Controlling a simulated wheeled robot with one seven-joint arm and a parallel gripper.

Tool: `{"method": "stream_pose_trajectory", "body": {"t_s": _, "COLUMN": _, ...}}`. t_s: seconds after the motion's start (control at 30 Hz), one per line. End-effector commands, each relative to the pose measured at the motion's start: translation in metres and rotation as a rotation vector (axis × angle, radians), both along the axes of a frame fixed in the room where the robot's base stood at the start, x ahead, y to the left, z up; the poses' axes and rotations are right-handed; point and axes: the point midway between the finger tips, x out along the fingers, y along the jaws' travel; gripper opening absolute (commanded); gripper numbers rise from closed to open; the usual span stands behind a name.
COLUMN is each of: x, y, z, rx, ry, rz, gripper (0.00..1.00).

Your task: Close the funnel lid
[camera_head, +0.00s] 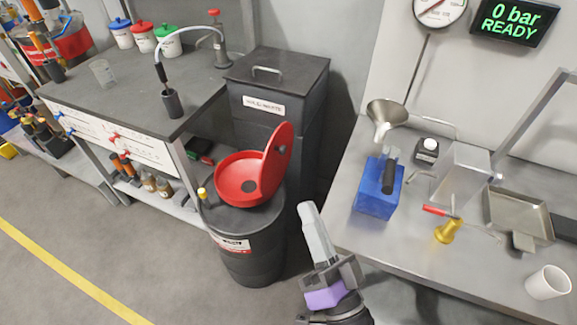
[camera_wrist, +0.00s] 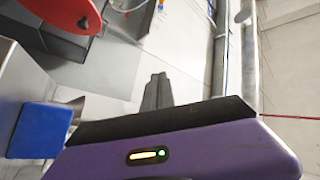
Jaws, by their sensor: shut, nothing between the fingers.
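The red funnel (camera_head: 232,190) sits on top of a dark drum (camera_head: 243,258) in the head view. Its round red lid (camera_head: 279,160) stands open, tilted steeply up at the funnel's right side. My gripper (camera_head: 308,210) is to the right of the drum in the picture, apart from the lid. Its fingers are together and empty, pointing up in the picture. In the wrist view, the closed fingers (camera_wrist: 157,88) show in the middle, and part of the red lid (camera_wrist: 68,12) shows at the top left. The funnel's bowl is not clearly seen there.
A steel bench (camera_head: 345,228) on the right holds a blue block (camera_head: 376,200), a metal funnel (camera_head: 386,114) and a white cup (camera_head: 548,283). A dark waste bin (camera_head: 277,82) stands behind the drum. The floor at front left is clear.

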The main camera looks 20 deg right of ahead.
Motion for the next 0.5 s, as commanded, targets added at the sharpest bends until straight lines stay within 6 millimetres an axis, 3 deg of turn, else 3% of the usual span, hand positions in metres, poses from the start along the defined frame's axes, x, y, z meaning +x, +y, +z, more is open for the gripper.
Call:
{"method": "stream_pose_trajectory", "body": {"t_s": 0.17, "x": 0.061, "y": 0.003, "z": -0.007, "rx": 0.322, "ry": -0.072, "rz": -0.025, "gripper": 0.00}}
{"method": "stream_pose_trajectory", "body": {"t_s": 0.3, "x": 0.109, "y": 0.000, "z": -0.031, "rx": 0.595, "ry": -0.051, "rz": -0.086, "gripper": 0.00}}
{"method": "stream_pose_trajectory", "body": {"t_s": 0.4, "x": 0.130, "y": -0.006, "z": -0.059, "rx": 0.745, "ry": 0.006, "rz": -0.156, "gripper": 0.00}}
{"method": "stream_pose_trajectory", "body": {"t_s": 0.5, "x": 0.134, "y": -0.017, "z": -0.094, "rx": 0.836, "ry": 0.077, "rz": -0.236, "gripper": 0.00}}
